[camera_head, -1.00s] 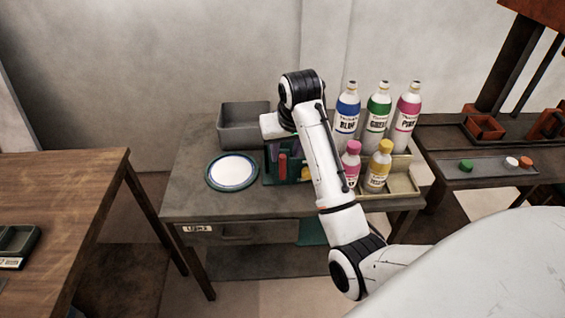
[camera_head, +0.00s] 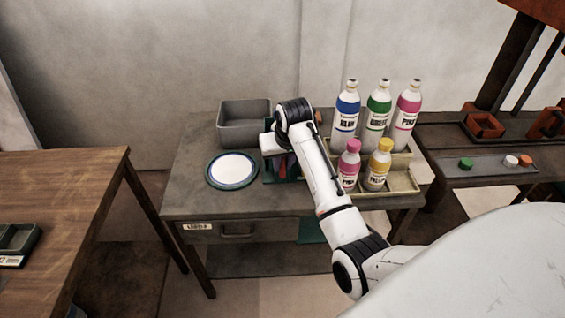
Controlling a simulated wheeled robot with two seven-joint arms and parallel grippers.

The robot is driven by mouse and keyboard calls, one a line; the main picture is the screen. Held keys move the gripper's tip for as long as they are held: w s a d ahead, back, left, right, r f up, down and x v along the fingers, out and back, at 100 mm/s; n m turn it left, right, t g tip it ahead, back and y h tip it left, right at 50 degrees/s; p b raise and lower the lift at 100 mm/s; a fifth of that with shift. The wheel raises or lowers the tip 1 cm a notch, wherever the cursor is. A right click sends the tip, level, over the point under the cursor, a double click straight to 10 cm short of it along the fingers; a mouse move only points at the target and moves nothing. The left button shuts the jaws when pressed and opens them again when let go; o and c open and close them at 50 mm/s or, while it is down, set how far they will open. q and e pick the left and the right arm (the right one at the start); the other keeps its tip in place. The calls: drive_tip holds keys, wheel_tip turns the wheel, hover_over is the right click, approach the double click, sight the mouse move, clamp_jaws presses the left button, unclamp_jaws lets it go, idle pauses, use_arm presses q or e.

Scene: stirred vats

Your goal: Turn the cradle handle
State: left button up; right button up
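A dark green holder (camera_head: 268,177), which may be the cradle, stands on the middle table beside the round plate. Red and purple parts show in it, but my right arm covers most of it. I cannot make out the cradle handle for certain. My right gripper (camera_head: 280,162) is at the holder, below its white wrist block. Its fingers are too small and hidden to tell whether they are open or touching anything. My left gripper is not in view.
A white plate with a blue-green rim (camera_head: 232,169) lies left of the holder. A grey bin (camera_head: 243,124) is behind. Blue (camera_head: 346,115), green (camera_head: 377,112) and pink (camera_head: 406,113) bottles, with smaller pink (camera_head: 348,167) and yellow (camera_head: 377,167) ones, crowd the right.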

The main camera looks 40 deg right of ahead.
drive_tip(key=shift+a, duration=0.1)
clamp_jaws()
